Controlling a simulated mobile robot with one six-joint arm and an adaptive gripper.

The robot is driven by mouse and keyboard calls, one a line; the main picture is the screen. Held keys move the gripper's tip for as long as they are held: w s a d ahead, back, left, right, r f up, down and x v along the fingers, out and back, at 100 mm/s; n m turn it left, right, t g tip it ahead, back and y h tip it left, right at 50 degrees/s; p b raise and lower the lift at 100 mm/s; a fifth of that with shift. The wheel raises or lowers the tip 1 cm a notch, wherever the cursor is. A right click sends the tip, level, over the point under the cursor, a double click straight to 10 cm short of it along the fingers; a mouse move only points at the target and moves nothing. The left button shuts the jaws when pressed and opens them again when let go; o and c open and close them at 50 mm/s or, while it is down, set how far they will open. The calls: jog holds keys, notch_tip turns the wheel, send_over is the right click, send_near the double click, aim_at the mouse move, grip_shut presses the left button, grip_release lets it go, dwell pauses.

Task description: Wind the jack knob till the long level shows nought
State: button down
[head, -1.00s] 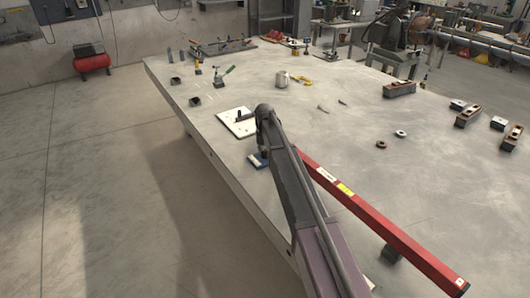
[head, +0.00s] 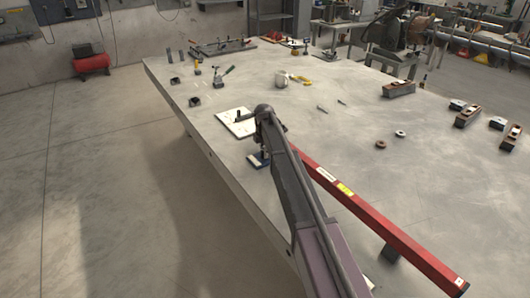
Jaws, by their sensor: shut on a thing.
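The long red level (head: 385,228) runs diagonally from beside my arm to the lower right of the table. It carries a white label and a yellow label, and its reading is too small to make out. My gripper (head: 264,147) is over this base, partly hidden by my arm, and is shut on what seems to be the jack knob. The knob itself cannot be made out clearly.
A white plate (head: 236,121) with a dark piece on it lies just beyond my wrist. A dark block (head: 390,254) is under the near part of the level. Two small rings (head: 400,134) and several wooden-topped blocks lie to the right. The middle of the table is mostly clear.

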jog(key=m, duration=0.6)
jog(key=shift+w+a+m, duration=0.1)
jog(key=shift+a+m, duration=0.05)
jog(key=shift+m, duration=0.15)
jog(key=m, duration=1)
jog(key=shift+m, duration=0.4)
jog(key=m, duration=2.1)
jog(key=shift+w+m, duration=0.1)
jog(key=shift+m, duration=2.1)
